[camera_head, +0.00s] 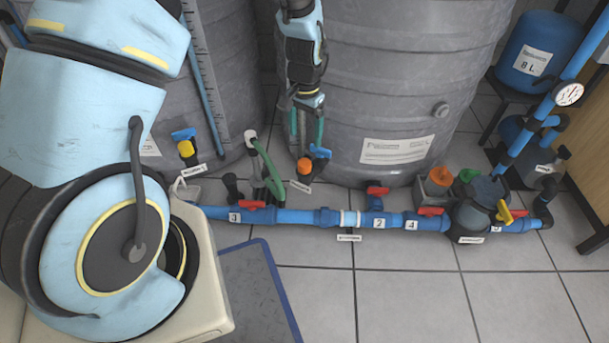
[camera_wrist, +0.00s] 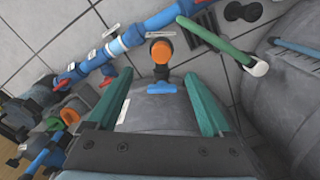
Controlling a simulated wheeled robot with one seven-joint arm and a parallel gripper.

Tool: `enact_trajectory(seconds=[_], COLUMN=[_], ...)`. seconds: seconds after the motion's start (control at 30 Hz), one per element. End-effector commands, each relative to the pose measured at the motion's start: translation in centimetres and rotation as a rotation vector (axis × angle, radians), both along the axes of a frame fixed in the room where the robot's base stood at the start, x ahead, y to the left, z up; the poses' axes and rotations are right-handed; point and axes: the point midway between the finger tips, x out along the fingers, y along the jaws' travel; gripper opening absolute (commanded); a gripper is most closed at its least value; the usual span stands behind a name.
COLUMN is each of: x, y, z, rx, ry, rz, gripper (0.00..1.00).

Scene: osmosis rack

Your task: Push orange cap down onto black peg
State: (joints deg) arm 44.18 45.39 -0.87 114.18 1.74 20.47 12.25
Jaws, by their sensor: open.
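My gripper (camera_head: 307,130) is open and points down in front of the large grey tank. Its two green fingers also show in the wrist view (camera_wrist: 158,78). An orange cylindrical cap (camera_head: 305,165) is just below the fingertips, beside a blue valve handle (camera_head: 319,151). In the wrist view the orange cap (camera_wrist: 161,51) lies between the fingers' lines, a little beyond the tips, with nothing gripped.
A blue pipe (camera_head: 295,216) with red valve handles runs along the floor. Another orange knob (camera_head: 440,177) is farther right. Grey tanks (camera_head: 400,80) stand close behind.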

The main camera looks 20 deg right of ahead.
Motion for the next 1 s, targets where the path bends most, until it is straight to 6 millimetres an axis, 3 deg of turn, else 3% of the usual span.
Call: enact_trajectory(seconds=[0.37,0.73,1.0], x=[0.0,0.0,0.0], y=[-0.1,0.0,0.0], z=[-0.2,-5.1,-5.6], rx=[0.0,0.001,0.0], ry=[0.0,0.001,0.0], rz=[-0.002,-0.002,-0.002], gripper=[0.84,0.84,0.84])
